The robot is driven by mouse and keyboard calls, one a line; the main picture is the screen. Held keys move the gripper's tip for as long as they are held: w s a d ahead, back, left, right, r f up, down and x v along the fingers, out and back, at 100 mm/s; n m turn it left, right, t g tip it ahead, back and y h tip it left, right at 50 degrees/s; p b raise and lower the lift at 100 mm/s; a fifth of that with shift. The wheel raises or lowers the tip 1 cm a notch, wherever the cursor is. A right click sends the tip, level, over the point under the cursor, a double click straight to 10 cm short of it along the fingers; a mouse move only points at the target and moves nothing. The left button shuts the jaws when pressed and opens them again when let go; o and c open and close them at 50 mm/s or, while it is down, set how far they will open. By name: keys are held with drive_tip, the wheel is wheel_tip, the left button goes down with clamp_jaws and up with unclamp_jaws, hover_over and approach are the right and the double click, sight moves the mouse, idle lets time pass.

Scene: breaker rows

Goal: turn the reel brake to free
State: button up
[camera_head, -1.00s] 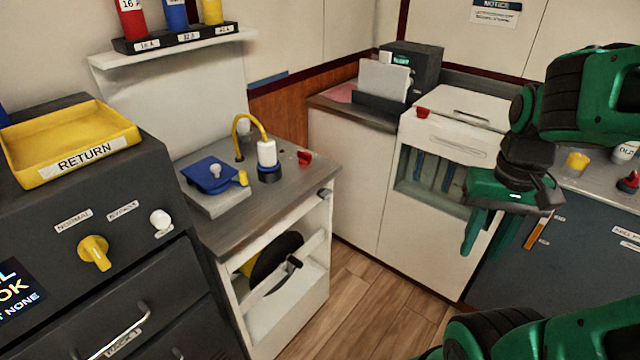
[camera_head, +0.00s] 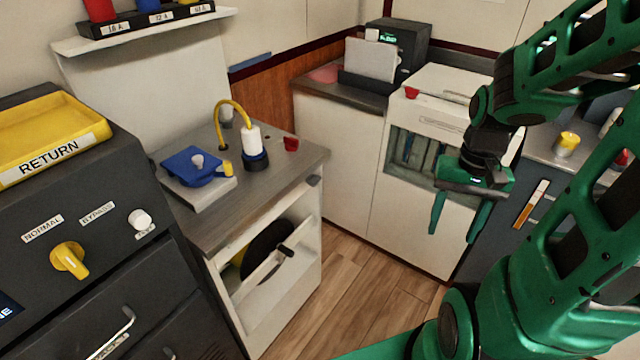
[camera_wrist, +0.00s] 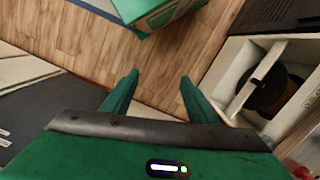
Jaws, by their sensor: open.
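The reel (camera_head: 268,240), black with a yellow part, sits in the open lower bay of the white cabinet. A pale bar crosses in front of it, with a short black lever (camera_head: 285,251) at the bar; I see no label showing its setting. The reel (camera_wrist: 272,92) and the pale bar (camera_wrist: 256,78) also show at the right of the wrist view. My gripper (camera_head: 453,235) hangs open and empty, fingers down, to the right of the reel and apart from it. In the wrist view its two fingers (camera_wrist: 159,77) stand apart over the floor.
The wooden floor (camera_head: 345,290) is clear between the reel cabinet and the white unit (camera_head: 425,165). The cabinet's top (camera_head: 250,180) carries a blue device (camera_head: 190,165) and a white-and-blue plug with a yellow cable. A dark cabinet with a yellow knob (camera_head: 70,258) stands at left.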

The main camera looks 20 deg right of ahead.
sight(318, 182)
drive_tip(key=w+a+f+m+t+y, duration=0.1)
drive_tip(key=w+a+f+m+y, duration=0.35)
drive_tip(key=f, duration=0.45)
drive_tip(key=w+a+f+m+t+y, duration=0.1)
drive_tip(key=w+a+f+m+y, duration=0.1)
drive_tip(key=w+a+f+y, duration=0.5)
drive_tip(key=w+a+m+t, duration=0.4)
drive_tip(key=w+m+t, duration=0.3)
drive_tip(key=w+d+r+m+t+h, duration=0.2)
drive_tip(key=w+d+r+m+t, duration=0.2)
drive_tip(key=w+m+t, duration=0.35)
drive_tip(key=shift+m+g+y, duration=0.25)
drive_tip(key=shift+m+g, duration=0.05)
drive_tip(key=shift+g, duration=0.15)
drive_tip(key=x, duration=1)
drive_tip(key=c, duration=1.1)
